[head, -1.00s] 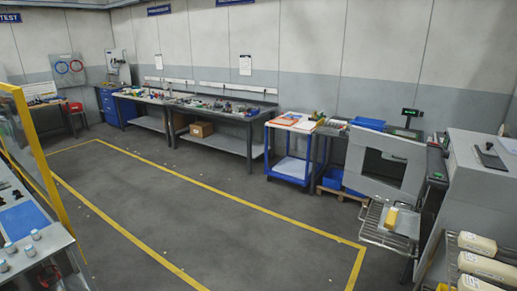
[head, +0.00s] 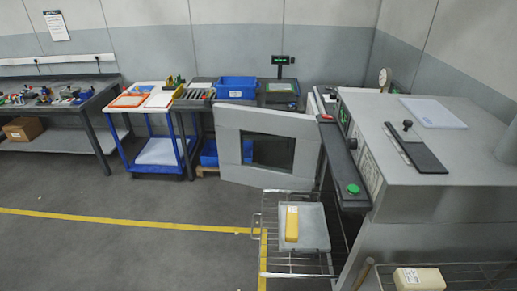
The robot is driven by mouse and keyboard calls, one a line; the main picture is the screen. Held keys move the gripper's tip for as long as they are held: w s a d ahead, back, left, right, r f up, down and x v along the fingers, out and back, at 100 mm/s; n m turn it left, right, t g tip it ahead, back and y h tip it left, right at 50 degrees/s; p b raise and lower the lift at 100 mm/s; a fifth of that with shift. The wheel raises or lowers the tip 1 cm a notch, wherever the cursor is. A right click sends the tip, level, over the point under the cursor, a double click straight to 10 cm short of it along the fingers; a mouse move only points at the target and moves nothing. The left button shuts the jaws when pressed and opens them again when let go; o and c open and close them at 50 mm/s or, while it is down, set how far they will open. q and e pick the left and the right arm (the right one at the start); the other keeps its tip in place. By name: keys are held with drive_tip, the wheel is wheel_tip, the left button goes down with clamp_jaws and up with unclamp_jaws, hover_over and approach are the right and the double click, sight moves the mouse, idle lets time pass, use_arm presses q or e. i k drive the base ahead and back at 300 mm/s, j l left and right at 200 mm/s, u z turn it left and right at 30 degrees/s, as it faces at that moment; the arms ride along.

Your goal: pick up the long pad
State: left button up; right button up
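A long black flat piece (head: 424,157) lies on top of the grey machine (head: 375,115) at the right, with a small dark knob (head: 407,125) at its far end; it may be the long pad, but I cannot tell for sure. A long yellow block (head: 292,223) with a pale label lies on a grey plate (head: 316,232) on the wire rack (head: 272,268) in front of the open machine door. Neither of my grippers is in view.
A grey door with a window (head: 230,150) stands open beyond the rack. A green button (head: 353,189) sits on the dark ledge. A cream block (head: 420,280) rests on the right rack. The left floor is clear.

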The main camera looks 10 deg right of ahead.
sight(292, 232)
drive_tip(key=i+j, duration=0.15)
drive_tip(key=i, duration=0.55)
drive_tip(key=i+j+u, duration=0.1)
drive_tip(key=i, duration=0.65)
drive_tip(key=i+j, duration=0.15)
drive_tip(key=i, duration=0.55)
drive_tip(key=i+z, duration=0.15)
drive_tip(key=z, duration=3.15)
